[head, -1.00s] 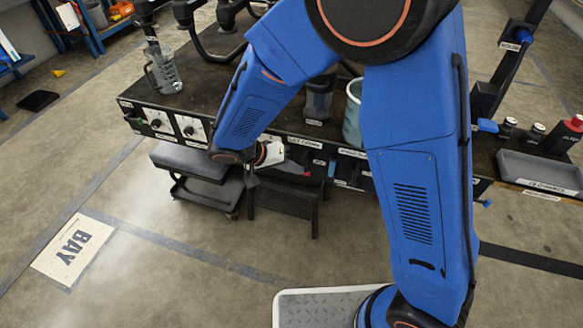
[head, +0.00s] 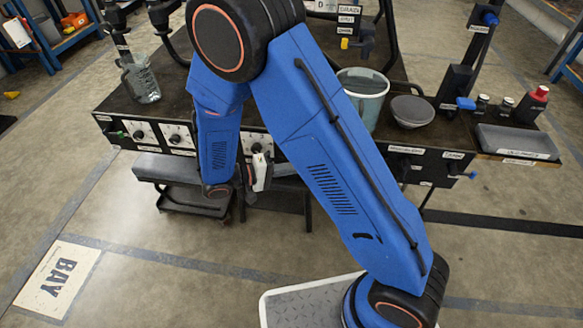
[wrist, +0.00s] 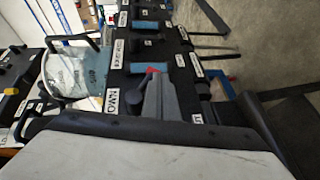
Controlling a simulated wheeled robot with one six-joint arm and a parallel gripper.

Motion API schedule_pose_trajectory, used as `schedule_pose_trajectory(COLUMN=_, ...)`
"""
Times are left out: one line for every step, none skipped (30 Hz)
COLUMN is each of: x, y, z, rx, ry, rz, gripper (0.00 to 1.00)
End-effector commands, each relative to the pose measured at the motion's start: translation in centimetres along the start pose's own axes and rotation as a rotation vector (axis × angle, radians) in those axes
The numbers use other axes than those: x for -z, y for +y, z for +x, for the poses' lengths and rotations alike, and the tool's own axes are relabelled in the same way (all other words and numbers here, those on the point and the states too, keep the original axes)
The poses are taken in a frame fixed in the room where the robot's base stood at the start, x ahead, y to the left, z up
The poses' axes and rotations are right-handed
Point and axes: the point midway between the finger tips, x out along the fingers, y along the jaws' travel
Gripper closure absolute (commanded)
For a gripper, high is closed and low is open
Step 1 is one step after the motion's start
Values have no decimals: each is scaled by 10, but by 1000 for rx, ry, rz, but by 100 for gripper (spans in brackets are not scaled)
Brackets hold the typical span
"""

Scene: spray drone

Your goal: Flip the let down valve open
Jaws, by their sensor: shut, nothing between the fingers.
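My gripper (head: 248,184) hangs low in front of the black bench's front face in the head view, shut and empty. The let down valve cannot be told for certain, as labels are small or blurred. The wrist view shows a labelled black panel (wrist: 120,75) on its side, with blue parts (wrist: 147,26), a red-tipped piece (wrist: 152,70) and a grey wedge-shaped part (wrist: 162,98). One nearby label (wrist: 112,98) is only partly readable. My arm hides the middle of the bench front in the head view. No contact between my gripper and a valve can be made out.
A glass jug (head: 140,82) stands at the bench's left. A clear bucket (head: 363,97) and grey bowl (head: 411,110) stand right of my arm. A grey tray (head: 518,142) is at far right. A low stand (head: 180,200) is under the bench. The floor in front is open.

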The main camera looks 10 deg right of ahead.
Motion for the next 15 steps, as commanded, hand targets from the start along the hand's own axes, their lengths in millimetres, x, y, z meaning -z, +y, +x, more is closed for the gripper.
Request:
schedule_pose_trajectory(x=-1, y=0, z=3, rx=0, ry=-1, rz=-1, gripper=100)
schedule_pose_trajectory(x=-2, y=1, z=4, rx=0, ry=-1, rz=-1, gripper=100)
schedule_pose_trajectory(x=-2, y=1, z=5, rx=0, ry=-1, rz=-1, gripper=100)
schedule_pose_trajectory(x=-3, y=2, z=6, rx=1, ry=-1, rz=-1, gripper=100)
schedule_pose_trajectory(x=-3, y=2, z=6, rx=1, ry=-1, rz=-1, gripper=100)
schedule_pose_trajectory(x=-4, y=3, z=7, rx=1, ry=-1, rz=-1, gripper=100)
schedule_pose_trajectory(x=-4, y=3, z=8, rx=1, ry=-1, rz=-1, gripper=100)
schedule_pose_trajectory(x=-4, y=4, z=9, rx=1, ry=-1, rz=-1, gripper=100)
schedule_pose_trajectory(x=-5, y=4, z=10, rx=1, ry=-2, rz=-1, gripper=100)
schedule_pose_trajectory(x=-5, y=5, z=11, rx=1, ry=-2, rz=-1, gripper=100)
schedule_pose_trajectory(x=-6, y=5, z=11, rx=2, ry=-2, rz=-1, gripper=100)
schedule_pose_trajectory(x=-6, y=6, z=12, rx=2, ry=-3, rz=-1, gripper=100)
schedule_pose_trajectory(x=-7, y=6, z=13, rx=2, ry=-3, rz=-1, gripper=100)
schedule_pose_trajectory(x=-7, y=7, z=14, rx=2, ry=-3, rz=-2, gripper=100)
schedule_pose_trajectory(x=-8, y=8, z=14, rx=1, ry=-4, rz=-2, gripper=100)
